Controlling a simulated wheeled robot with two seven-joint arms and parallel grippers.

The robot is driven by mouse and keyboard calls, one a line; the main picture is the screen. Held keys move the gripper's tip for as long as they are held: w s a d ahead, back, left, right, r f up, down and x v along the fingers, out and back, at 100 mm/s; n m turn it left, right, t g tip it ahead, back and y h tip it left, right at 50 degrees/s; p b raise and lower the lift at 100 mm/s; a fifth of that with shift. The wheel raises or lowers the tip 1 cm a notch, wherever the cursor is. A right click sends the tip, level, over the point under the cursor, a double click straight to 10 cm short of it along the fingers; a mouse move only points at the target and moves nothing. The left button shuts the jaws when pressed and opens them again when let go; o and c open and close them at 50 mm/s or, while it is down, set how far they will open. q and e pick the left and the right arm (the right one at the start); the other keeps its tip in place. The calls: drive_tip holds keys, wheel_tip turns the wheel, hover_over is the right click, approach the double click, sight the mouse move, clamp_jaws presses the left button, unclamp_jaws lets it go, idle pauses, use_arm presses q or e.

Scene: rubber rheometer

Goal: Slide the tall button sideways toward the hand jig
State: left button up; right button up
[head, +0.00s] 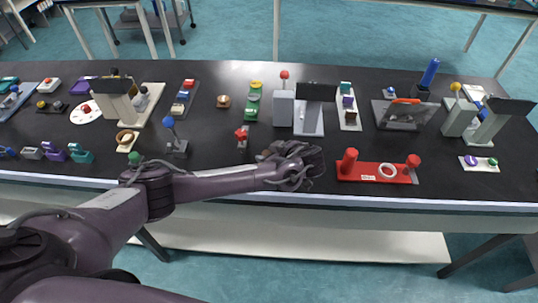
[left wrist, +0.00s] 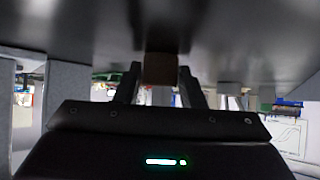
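My left gripper (head: 308,168) reaches over the front edge of the dark table, left of a red jig. Its fingers also show in the left wrist view (left wrist: 159,86), one on each side of a small brown block (left wrist: 160,68) against the dark table surface. The block sits close to both fingertips; I cannot tell if they press on it. In the head view the gripper hides most of what is at its fingertips. I cannot tell for certain which piece is the tall button or the hand jig. My right gripper is not in view.
A red-topped piece (head: 242,132) stands left of my gripper. Behind are a grey box (head: 283,108) and a dark-screened device (head: 315,92). Several small fixtures crowd the table; its front edge (head: 440,203) is close.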

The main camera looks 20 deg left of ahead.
use_arm(q)
drive_tip(key=o, duration=0.3)
drive_tip(key=shift+o, duration=0.2)
drive_tip(key=shift+d, duration=0.1)
drive_tip(key=b+v, duration=0.1)
drive_tip(key=v, duration=0.6)
drive_tip(key=shift+s+d+r+b, duration=0.15)
drive_tip(key=shift+d+r+b, duration=0.1)
drive_tip(key=shift+b, duration=0.15)
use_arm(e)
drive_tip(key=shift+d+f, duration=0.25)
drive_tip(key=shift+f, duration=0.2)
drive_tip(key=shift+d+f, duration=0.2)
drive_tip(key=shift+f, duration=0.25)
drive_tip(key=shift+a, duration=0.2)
use_arm(q)
drive_tip(key=shift+f, duration=0.1)
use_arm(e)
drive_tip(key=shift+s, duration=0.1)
